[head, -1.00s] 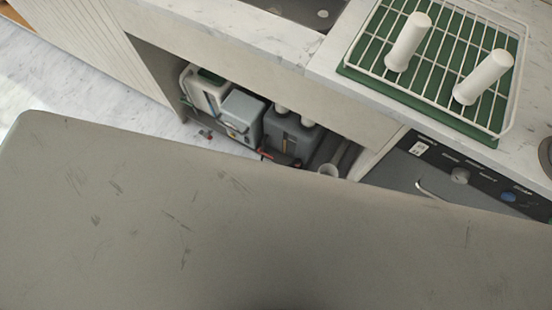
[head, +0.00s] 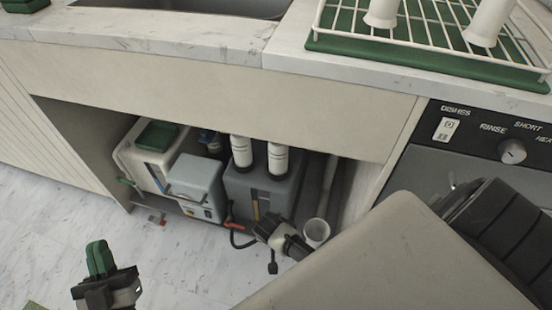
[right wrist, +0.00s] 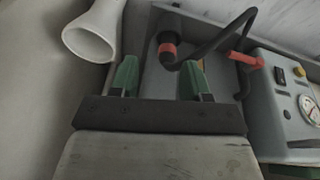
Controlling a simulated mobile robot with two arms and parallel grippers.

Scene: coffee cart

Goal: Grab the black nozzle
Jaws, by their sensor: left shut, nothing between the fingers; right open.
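The black nozzle, with a red ring and a black hose, shows in the right wrist view (right wrist: 170,30) in front of a grey container. It lies beyond the fingertips of my right gripper (right wrist: 158,70), roughly in line with the gap between them. That gripper is open, with nothing between its green fingers. In the head view, a dark fitting (head: 268,229) at the hose end, apparently the nozzle, sits low before the container, partly beside my right arm. My left gripper (head: 98,258) is shut and empty at the lower left, over the floor, away from the nozzle.
Under the counter stand a white jug (head: 150,165) with a green lid, a light-blue box (head: 195,185) and a grey container (head: 262,188). A white funnel (head: 316,232) stands close right of the nozzle. A dishwasher (head: 480,135) is at the right.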

